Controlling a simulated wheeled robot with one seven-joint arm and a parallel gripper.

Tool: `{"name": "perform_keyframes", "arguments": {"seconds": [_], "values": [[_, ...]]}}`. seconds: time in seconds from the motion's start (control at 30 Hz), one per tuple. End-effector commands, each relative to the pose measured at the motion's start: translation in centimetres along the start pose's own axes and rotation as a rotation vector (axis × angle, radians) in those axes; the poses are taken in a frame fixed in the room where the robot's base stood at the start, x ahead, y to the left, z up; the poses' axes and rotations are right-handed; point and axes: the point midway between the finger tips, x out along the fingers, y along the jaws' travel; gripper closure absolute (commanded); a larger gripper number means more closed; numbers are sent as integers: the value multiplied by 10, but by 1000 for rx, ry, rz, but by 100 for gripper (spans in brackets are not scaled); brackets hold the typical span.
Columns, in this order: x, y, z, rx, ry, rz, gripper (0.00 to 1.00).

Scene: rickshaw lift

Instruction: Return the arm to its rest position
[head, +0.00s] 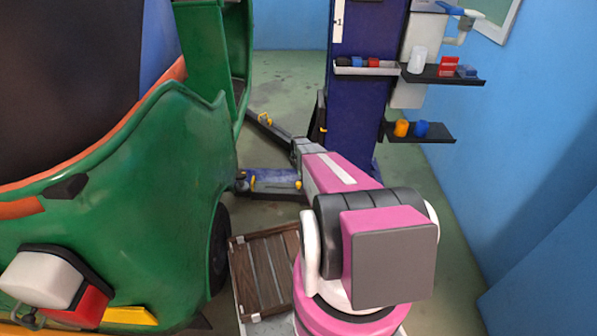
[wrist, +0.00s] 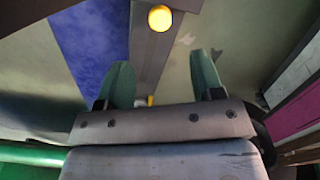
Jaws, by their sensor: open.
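My pink arm (head: 335,175) reaches forward from the lower right in the head view, its far end beside the blue lift post (head: 357,110) and close to the blue lift arm (head: 275,178). The fingers cannot be made out clearly there. In the wrist view my gripper (wrist: 162,82) shows two greenish fingers spread apart with nothing between them. Beyond the fingertips are a grey beam (wrist: 150,45) with a round yellow piece (wrist: 160,18) on it and a blue surface (wrist: 95,40).
The green rickshaw (head: 150,190) fills the left. Shelves (head: 440,76) with small coloured items are on the post's right, before the blue wall (head: 545,110). Green floor (head: 290,75) is open at the back.

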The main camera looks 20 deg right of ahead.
Motion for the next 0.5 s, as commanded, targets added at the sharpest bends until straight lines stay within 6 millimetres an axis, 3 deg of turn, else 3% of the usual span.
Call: {"name": "perform_keyframes", "arguments": {"seconds": [0.27, 0.37, 0.5], "values": [[-3, -2, -2, 8, 0, 0, 39], [-18, -13, -11, 61, 0, 1, 39], [-62, -44, -37, 234, 0, 2, 39]]}}
